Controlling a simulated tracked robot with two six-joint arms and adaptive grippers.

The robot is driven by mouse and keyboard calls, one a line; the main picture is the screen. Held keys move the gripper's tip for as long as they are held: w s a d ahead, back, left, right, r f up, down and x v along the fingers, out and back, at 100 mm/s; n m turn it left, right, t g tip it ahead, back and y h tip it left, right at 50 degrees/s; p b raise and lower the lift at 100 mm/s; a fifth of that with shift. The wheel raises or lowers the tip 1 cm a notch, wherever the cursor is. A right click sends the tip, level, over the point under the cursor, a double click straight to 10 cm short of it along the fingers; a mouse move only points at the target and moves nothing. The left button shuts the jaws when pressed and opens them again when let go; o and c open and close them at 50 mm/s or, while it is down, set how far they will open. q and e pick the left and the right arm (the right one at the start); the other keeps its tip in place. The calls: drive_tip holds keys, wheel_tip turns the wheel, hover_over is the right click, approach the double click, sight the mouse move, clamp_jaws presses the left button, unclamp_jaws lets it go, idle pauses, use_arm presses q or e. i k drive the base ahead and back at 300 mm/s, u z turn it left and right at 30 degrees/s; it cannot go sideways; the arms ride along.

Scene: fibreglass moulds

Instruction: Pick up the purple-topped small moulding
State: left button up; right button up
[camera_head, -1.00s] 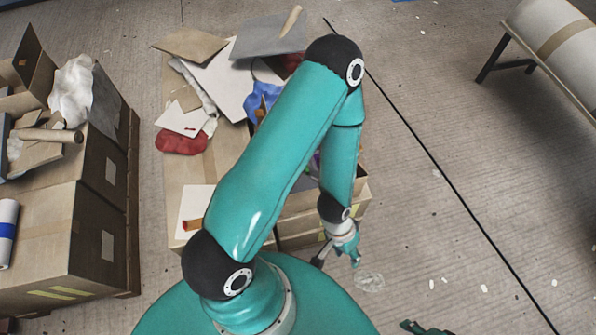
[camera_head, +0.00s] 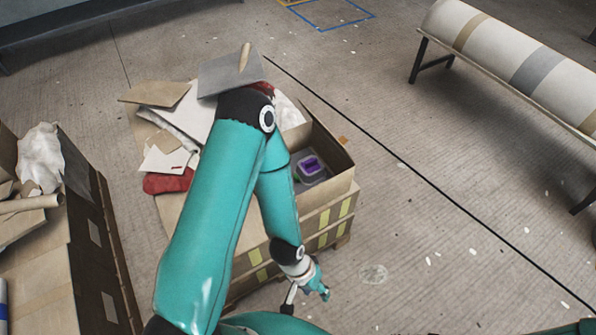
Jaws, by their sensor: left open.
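The small moulding (camera_head: 310,168) has a purple top and a pale rim. It sits inside an open cardboard box (camera_head: 343,163) right of centre, partly beside my left forearm. My left gripper (camera_head: 307,300) hangs low in front of the box, on the near side, apart from the moulding. It is open and I see nothing held in it. My left arm covers part of the box and the clutter behind. My right gripper is not in view.
Cardboard sheets (camera_head: 157,92), a grey panel (camera_head: 228,72) and a red bag (camera_head: 168,183) lie left of the moulding. More cardboard boxes (camera_head: 85,235) stand at far left. A large roll on a stand (camera_head: 505,55) is at upper right. The floor right of the box is clear.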

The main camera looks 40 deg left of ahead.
sight(310, 170)
drive_tip(key=u, duration=0.15)
drive_tip(key=i, duration=1)
